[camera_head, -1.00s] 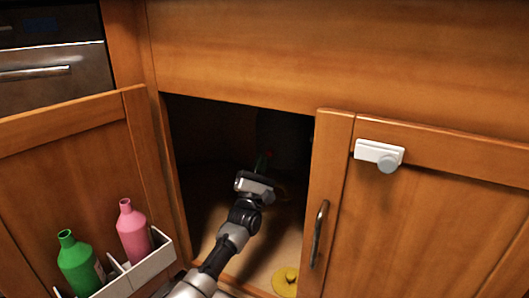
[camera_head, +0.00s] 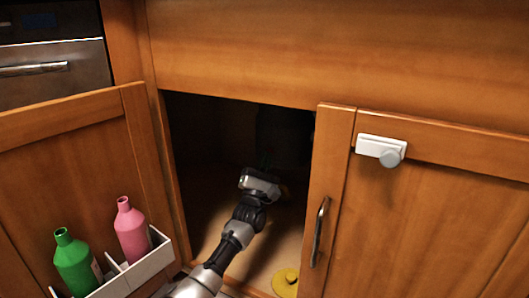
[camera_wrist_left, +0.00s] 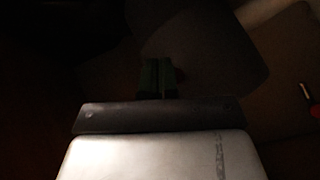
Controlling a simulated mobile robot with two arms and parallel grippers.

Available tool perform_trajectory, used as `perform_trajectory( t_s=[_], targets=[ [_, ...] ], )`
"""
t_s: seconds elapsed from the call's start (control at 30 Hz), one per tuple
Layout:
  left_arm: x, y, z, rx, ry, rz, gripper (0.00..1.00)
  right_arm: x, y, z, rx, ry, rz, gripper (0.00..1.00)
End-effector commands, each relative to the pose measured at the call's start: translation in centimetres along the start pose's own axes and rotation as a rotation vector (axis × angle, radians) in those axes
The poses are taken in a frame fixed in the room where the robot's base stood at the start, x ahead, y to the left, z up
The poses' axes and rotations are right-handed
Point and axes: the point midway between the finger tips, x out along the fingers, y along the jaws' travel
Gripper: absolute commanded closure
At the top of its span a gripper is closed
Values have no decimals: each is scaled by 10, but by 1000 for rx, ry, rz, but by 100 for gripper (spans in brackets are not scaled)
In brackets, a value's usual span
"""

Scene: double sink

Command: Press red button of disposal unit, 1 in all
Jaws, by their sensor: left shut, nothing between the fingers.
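The disposal unit seems to be the dark rounded shape (camera_head: 285,130) at the back of the open cabinet, in deep shadow. Its red button cannot be made out in the head view. My left gripper (camera_head: 265,160) is inside the cabinet, in front of the lower part of that dark shape. Its narrow fingers (camera_wrist_left: 158,76) are shut and empty in the left wrist view. A dark grey rounded surface lies just beyond them there, and I cannot tell whether they touch it. My right gripper is not in view.
The open left door (camera_head: 90,160) carries a white rack (camera_head: 150,262) with a green bottle (camera_head: 75,262) and a pink bottle (camera_head: 131,230). The right door (camera_head: 430,220) is shut, with a white latch (camera_head: 380,150). A yellow round object (camera_head: 286,282) lies on the cabinet floor.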

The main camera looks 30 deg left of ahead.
Motion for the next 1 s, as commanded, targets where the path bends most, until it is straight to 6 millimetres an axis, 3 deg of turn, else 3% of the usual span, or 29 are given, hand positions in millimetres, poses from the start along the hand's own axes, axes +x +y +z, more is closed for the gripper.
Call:
perform_trajectory(
  t_s=[1.0],
  targets=[
    [6, -5, -5, 0, 1, -1, 100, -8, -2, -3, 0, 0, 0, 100]
  ],
)
